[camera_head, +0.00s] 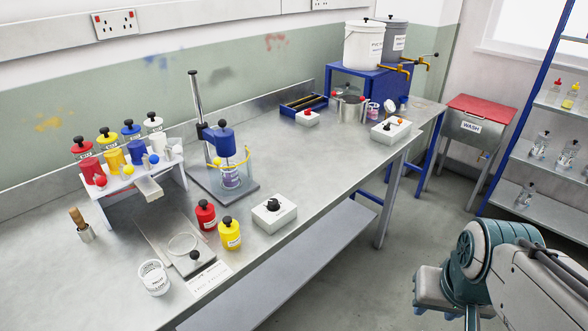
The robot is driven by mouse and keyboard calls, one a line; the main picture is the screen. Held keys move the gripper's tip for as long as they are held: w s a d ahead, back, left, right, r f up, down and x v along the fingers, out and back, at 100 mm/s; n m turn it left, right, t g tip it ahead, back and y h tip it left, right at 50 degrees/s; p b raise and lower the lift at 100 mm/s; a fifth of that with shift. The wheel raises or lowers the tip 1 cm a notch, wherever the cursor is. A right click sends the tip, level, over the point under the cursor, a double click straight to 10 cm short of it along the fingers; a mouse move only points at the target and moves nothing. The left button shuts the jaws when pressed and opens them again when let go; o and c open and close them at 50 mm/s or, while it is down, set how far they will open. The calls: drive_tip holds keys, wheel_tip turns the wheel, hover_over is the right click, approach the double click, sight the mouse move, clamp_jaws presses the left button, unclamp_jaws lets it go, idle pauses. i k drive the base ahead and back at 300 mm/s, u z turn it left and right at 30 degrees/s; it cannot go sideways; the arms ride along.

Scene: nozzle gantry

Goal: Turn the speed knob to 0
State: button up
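A white control box (275,214) stands near the front edge of the bench, right of the stirrer. It has a black knob (273,204) on top; its markings are too small to read. A second white box (391,132) with a dark knob and an orange-red part stands farther back to the right. I cannot tell from labels which knob is for speed. My gripper (436,291) appears at the lower right, over the floor and away from the bench. It is partly hidden by my arm, its fingertips are not clear, and it touches neither box.
The stirrer (222,139) stands over a clear vessel on a dark base. Red and yellow bottles (230,233) stand left of the near box. A small box with a red button (306,118) sits farther back. The bench between the two knob boxes is clear.

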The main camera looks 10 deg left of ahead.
sight(273, 205)
drive_tip(key=u, duration=0.6)
drive_tip(key=i, duration=1.05)
drive_tip(key=u, duration=0.75)
